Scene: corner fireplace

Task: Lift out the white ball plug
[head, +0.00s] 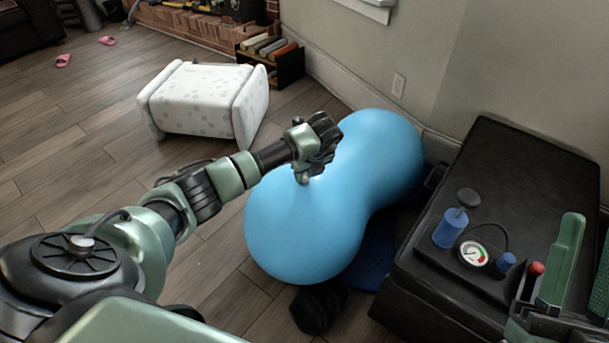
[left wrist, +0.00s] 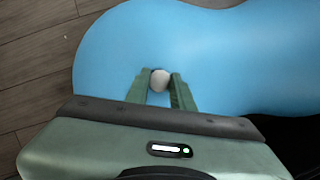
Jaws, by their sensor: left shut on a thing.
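A light blue peanut-shaped inflatable ball (head: 305,225) lies on the floor against the wall, and it fills much of the left wrist view (left wrist: 110,50). My left gripper (head: 304,179) is over the top of the inflatable. Its green fingers (left wrist: 160,76) are shut on the plug, one on each side. The plug's lower part is hidden, so I cannot tell how deep it sits. My right gripper (head: 589,228) is partly in view at the right edge, with its fingers apart.
A black box (head: 440,285) at right carries a blue pump (head: 451,228), a gauge (head: 474,253) and a red knob (head: 537,268). A white spotted stool (head: 205,100) lies behind my left arm.

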